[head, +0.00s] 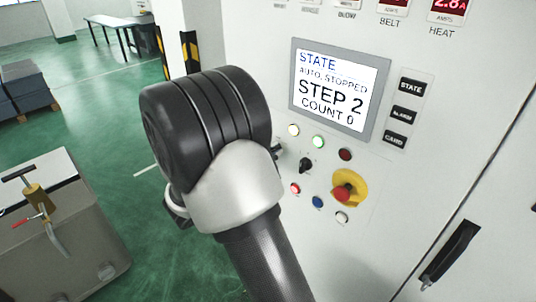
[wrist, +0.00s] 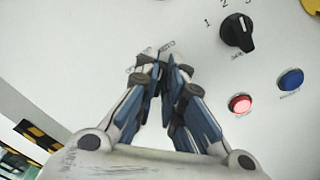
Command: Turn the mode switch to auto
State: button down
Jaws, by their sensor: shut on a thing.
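In the wrist view my gripper (wrist: 160,66) has its fingers closed together at the panel face, beside small printed labels. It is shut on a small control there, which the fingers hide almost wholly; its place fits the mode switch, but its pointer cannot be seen. In the head view my arm covers that spot. The display (head: 332,88) reads "STATE", "AUTO, STOPPED", "STEP 2", "COUNT 0". A separate black rotary knob (wrist: 237,33) with numbers around it is right of my fingers; it also shows in the head view (head: 306,165).
Near the fingers are a lit red button (wrist: 240,103) and a blue button (wrist: 290,79). A red emergency stop on a yellow plate (head: 349,188) is further right. A black door handle (head: 450,254) is at lower right. A grey machine part (head: 65,235) stands at lower left.

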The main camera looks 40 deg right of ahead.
jog(key=c, duration=1.7)
grip_release()
jog(key=shift+a, duration=0.1)
jog(key=a, duration=1.1)
jog(key=shift+s+a, duration=0.4)
jog(key=shift+s, duration=0.05)
